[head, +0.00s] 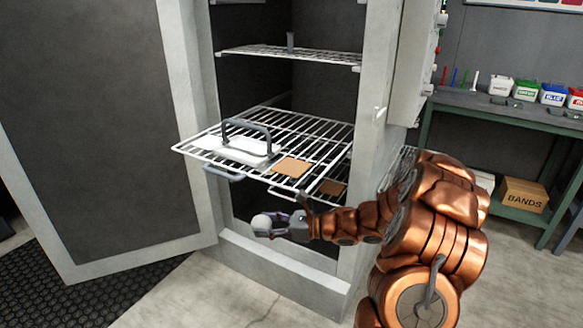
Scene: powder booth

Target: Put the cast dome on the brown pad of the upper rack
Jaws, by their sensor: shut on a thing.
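The cast dome (262,222) is a small, pale grey rounded piece. My gripper (272,226) is shut on it, in front of the open cabinet and lower in the picture than the slid-out rack. The upper rack (318,130) is a white wire shelf that juts out of the cabinet. A brown pad (292,167) lies bare on its front right part. A second brown pad (332,187) shows lower down, partly behind the wires and my arm. The fingers partly hide the dome.
Another wire shelf (290,54) with a small upright post is higher up. The cabinet door (100,120) stands open at left. A bench (500,105) with paint tubs is at right.

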